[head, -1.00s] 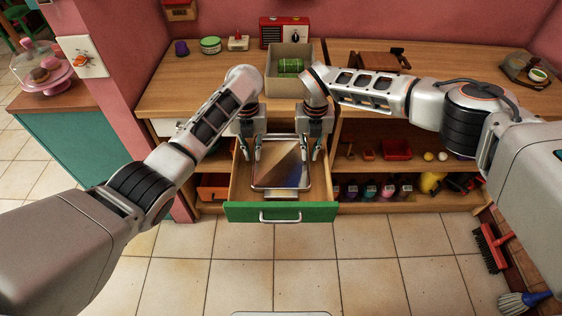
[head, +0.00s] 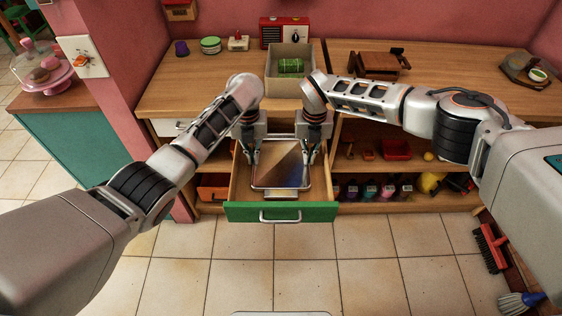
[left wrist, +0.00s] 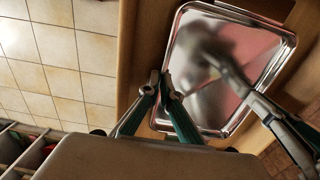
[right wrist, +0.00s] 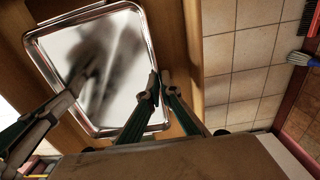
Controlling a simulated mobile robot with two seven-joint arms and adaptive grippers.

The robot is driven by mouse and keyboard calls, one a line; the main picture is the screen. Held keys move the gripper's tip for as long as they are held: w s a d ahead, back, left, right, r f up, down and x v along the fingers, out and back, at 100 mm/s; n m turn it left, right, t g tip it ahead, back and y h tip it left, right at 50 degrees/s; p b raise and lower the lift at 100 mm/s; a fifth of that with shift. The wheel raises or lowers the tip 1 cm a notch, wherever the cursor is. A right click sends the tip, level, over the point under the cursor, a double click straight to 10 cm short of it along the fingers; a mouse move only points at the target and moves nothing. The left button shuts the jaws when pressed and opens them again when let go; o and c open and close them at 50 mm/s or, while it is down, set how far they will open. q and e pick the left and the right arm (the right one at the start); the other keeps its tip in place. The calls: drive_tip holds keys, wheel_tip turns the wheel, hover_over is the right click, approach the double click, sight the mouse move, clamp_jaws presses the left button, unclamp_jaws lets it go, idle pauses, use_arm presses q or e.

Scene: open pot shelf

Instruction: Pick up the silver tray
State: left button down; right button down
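The silver tray (head: 281,168) lies level in the open green-fronted drawer (head: 281,211), with its shiny face up. My left gripper (head: 252,160) is at the tray's left rim. In the left wrist view its fingertips (left wrist: 161,78) are close together, one on each side of the rim. My right gripper (head: 308,160) is at the right rim. In the right wrist view its fingertips (right wrist: 160,76) straddle that rim in the same way. Both look shut on the tray. Whether the tray touches the drawer floor cannot be told.
A grey box (head: 290,83) holding a green can (head: 291,66) stands on the counter behind my grippers. A red radio (head: 285,32) is at the back. Shelves with bottles and a red bin (head: 397,150) are right of the drawer. The floor (head: 281,250) in front is clear.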

use_arm(q)
drive_tip(key=shift+r, duration=0.15)
use_arm(e)
drive_tip(key=shift+r, duration=0.1)
